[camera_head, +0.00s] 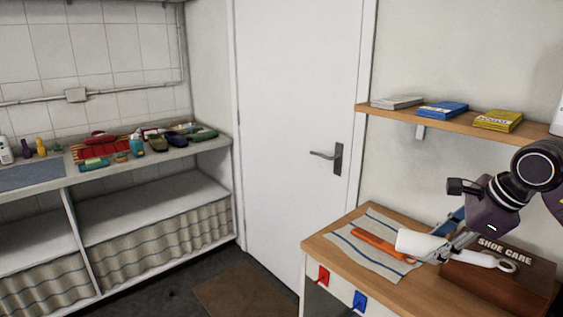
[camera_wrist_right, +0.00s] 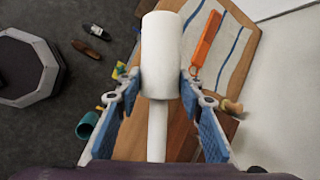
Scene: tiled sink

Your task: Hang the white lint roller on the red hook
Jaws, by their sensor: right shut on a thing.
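The white lint roller (camera_head: 420,243) is held by my right gripper (camera_head: 443,252) above the wooden cabinet top. Its thick roll points left in the head view, and its thin handle extends right to a ring end in front of the shoe care box. In the right wrist view, the roller (camera_wrist_right: 161,50) lies between the blue-padded fingers of the right gripper (camera_wrist_right: 161,86), gripped near where roll meets handle. The red hook (camera_head: 322,276) is on the cabinet's front face, lower left of the roller, and appears empty. My left gripper is not in view.
An orange long-handled item (camera_head: 380,244) lies on a striped cloth (camera_head: 350,251) beside the roller. A blue hook (camera_head: 359,300) is right of the red one. A shoe care box (camera_head: 510,273) stands at right. A shelf (camera_head: 460,121) with packets hangs above.

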